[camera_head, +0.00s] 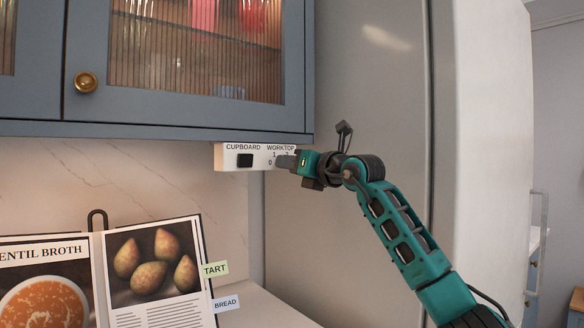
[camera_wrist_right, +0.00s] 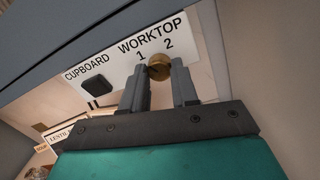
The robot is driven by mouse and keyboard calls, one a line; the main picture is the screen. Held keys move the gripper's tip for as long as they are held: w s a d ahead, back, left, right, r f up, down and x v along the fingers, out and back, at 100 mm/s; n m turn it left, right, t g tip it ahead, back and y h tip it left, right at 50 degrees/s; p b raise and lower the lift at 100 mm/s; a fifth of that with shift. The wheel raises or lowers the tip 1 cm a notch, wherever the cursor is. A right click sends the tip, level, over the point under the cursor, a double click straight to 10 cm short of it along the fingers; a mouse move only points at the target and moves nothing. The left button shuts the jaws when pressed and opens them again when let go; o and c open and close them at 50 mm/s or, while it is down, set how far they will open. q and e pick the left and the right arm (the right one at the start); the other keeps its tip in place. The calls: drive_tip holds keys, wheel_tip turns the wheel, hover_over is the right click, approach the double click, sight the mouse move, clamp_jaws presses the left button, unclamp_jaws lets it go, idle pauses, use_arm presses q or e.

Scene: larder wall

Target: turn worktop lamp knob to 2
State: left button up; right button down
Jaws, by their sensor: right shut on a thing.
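The white switch panel (camera_head: 228,160) sits under the wall cupboard, with the words CUPBOARD and WORKTOP on it. The brass worktop lamp knob (camera_wrist_right: 159,66) shows in the right wrist view below the marks 1 and 2. My right gripper (camera_wrist_right: 160,74) is shut on it, one finger on each side. I cannot tell which mark the knob points to. My left gripper is not in view.
A black cupboard switch (camera_head: 245,160) is left of the knob. The blue-grey cupboard (camera_head: 190,115) hangs directly above, with a brass door knob (camera_head: 86,82). An open cookbook (camera_head: 155,268) stands below left. A tall grey panel (camera_head: 345,240) rises at the right.

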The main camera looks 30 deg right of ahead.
use_arm(q)
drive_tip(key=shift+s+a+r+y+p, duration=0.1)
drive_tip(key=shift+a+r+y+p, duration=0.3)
drive_tip(key=shift+p, duration=0.35)
use_arm(e)
drive_tip(key=m, duration=0.6)
drive_tip(key=m+h, duration=0.1)
drive_tip(key=m, duration=0.5)
drive_tip(key=shift+a+m, duration=0.2)
drive_tip(key=shift+m, duration=0.2)
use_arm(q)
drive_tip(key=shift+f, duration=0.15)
use_arm(e)
drive_tip(key=c, duration=0.9)
unclamp_jaws()
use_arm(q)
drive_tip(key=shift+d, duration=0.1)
use_arm(e)
drive_tip(key=shift+o, duration=0.2)
